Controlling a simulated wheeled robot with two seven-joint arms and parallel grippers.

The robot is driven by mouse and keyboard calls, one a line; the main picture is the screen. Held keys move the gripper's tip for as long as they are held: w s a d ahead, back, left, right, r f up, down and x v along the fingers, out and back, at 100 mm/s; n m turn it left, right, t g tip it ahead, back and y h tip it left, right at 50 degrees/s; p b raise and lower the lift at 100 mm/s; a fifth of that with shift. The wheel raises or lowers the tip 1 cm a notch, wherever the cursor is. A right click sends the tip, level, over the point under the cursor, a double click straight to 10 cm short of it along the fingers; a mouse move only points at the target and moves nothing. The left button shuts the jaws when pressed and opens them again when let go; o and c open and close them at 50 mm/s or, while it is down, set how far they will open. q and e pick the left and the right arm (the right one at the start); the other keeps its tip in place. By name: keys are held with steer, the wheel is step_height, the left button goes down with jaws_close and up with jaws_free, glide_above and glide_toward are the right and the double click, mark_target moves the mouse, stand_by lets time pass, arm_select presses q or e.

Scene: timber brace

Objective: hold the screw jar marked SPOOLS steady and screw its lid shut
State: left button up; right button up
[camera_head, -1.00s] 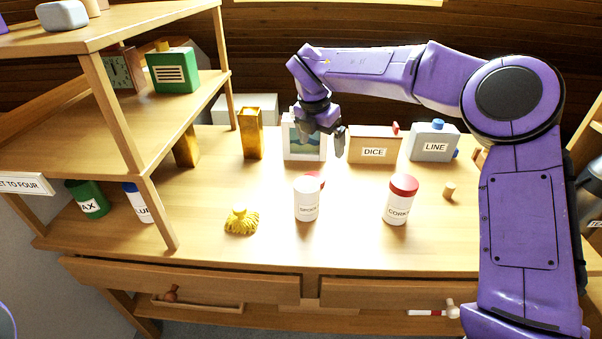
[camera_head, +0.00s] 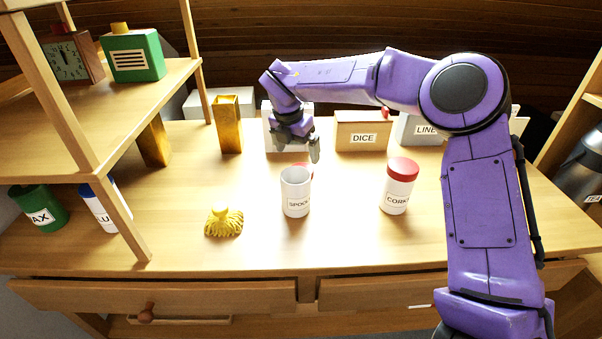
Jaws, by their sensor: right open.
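The white screw jar marked SPOOLS (camera_head: 296,198) stands upright on the bench, its top uncovered. A red lid (camera_head: 309,168) shows in part just behind the jar's rim; the jar hides most of it. My right gripper (camera_head: 298,151) is open and empty, fingers pointing down, above and behind the jar and apart from it. My left gripper is not in view.
A red-lidded CORKS jar (camera_head: 397,188) stands to the right, a yellow brush-like thing (camera_head: 223,221) to the left. The DICE box (camera_head: 362,133) and LINE can (camera_head: 416,130) stand behind. A wooden shelf (camera_head: 90,130) fills the left. Bench between the jars is clear.

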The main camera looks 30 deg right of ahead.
steer(key=shift+x, duration=0.85)
steer(key=x, duration=0.5)
steer(key=shift+f, duration=0.25)
steer(key=shift+s+a, duration=0.1)
steer(key=shift+r, duration=0.1)
steer(key=c, duration=1.1)
